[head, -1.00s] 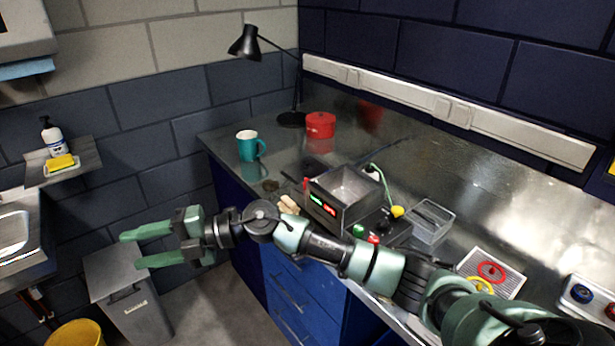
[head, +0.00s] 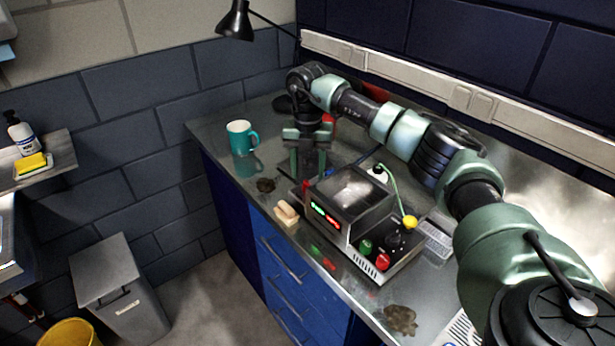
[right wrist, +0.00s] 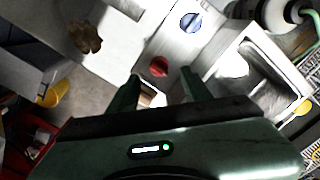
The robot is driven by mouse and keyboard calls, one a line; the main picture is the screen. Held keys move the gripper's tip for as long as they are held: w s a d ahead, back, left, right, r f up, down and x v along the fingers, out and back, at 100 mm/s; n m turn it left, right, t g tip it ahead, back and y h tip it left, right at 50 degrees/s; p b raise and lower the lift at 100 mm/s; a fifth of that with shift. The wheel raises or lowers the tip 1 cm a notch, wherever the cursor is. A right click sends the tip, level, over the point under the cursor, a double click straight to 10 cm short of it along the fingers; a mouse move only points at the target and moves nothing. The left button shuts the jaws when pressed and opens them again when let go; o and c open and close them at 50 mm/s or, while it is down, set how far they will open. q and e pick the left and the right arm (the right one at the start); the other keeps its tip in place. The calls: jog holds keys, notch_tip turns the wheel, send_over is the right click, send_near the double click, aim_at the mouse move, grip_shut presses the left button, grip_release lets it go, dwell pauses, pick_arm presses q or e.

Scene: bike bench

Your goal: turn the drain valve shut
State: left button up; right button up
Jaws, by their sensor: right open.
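The metal washing unit (head: 340,205) with an open basin stands on the bench. By its far left side a red handle (head: 305,187) and a blue handle (head: 328,172) show small. In the right wrist view these look like a red knob (right wrist: 158,67) and a blue knob (right wrist: 191,22) on a pale surface. I cannot tell for sure which is the drain valve or how far it is turned. My right gripper (head: 307,168) is open and points down above that side. In the wrist view the red knob lies between its fingertips; contact is not visible. My left gripper is out of view.
A teal mug (head: 240,138) stands left of my right gripper. A wooden brush (head: 287,213) lies near the bench's front edge. A green knob (head: 365,246), a red knob (head: 382,262) and a yellow knob (head: 410,222) are on the unit's right part. Dark stains mark the bench.

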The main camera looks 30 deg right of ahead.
aim_at(308, 182)
notch_tip(308, 182, down, 3)
jog(key=shift+w+d+r+p, duration=0.1)
jog(key=shift+d+p, duration=0.05)
jog(key=shift+p, duration=0.15)
jog(key=shift+f, duration=0.7)
jog(key=c, duration=0.9)
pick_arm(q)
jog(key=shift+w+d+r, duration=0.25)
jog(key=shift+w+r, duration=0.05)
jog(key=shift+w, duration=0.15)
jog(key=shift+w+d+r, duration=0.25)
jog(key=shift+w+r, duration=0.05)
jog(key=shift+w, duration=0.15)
pick_arm(e)
grip_shut()
